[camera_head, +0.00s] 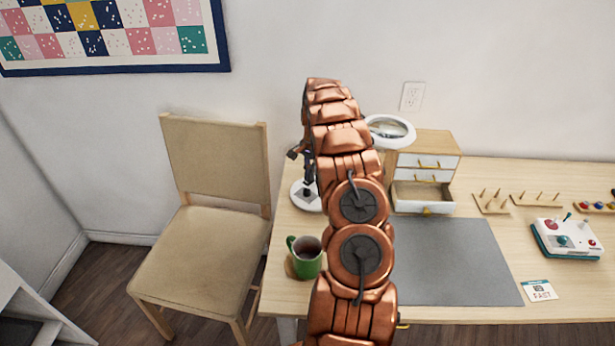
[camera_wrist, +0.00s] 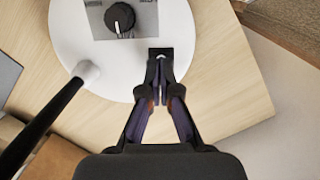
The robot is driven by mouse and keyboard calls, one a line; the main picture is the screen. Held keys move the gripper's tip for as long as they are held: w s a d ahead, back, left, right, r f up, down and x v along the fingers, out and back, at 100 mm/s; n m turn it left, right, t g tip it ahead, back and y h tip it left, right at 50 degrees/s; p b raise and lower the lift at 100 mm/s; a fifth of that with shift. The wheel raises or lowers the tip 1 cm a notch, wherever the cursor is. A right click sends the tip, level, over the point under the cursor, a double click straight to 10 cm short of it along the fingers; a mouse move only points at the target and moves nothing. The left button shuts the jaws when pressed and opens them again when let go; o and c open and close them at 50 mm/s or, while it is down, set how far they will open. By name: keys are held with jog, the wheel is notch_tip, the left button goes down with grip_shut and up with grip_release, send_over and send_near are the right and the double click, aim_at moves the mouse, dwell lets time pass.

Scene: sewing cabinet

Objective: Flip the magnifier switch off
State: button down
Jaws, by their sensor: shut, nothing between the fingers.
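The magnifier's round white base (camera_wrist: 75,35) stands on the table, with a dark knob (camera_wrist: 120,18) on a grey plate. A small black switch (camera_wrist: 161,50) sits on the base beside that plate. My gripper (camera_wrist: 160,68) is shut and empty, its fingertips at the switch and partly covering it. I cannot tell whether they touch it or which way it is set. In the head view the base (camera_head: 301,201) shows left of my arm, and the magnifier's ring-shaped head (camera_head: 390,130) shows to the right. My arm hides much of the magnifier between them.
A green mug (camera_head: 307,262) stands near the table's front left, close to my arm. A small drawer cabinet (camera_head: 428,150) has its bottom drawer pulled out. A grey mat (camera_head: 455,262) lies clear. A chair (camera_head: 205,240) stands left of the table. A toy-like sewing machine (camera_head: 566,239) is at right.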

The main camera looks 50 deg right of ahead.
jog(key=shift+d+r, duration=0.1)
dwell(0.3)
jog(key=shift+w+r, duration=0.1)
jog(key=shift+r, duration=0.45)
notch_tip(320, 180, up, 12)
jog(key=a+b, duration=0.2)
jog(key=b, duration=0.1)
jog(key=shift+a+r, duration=0.25)
jog(key=shift+a, duration=0.05)
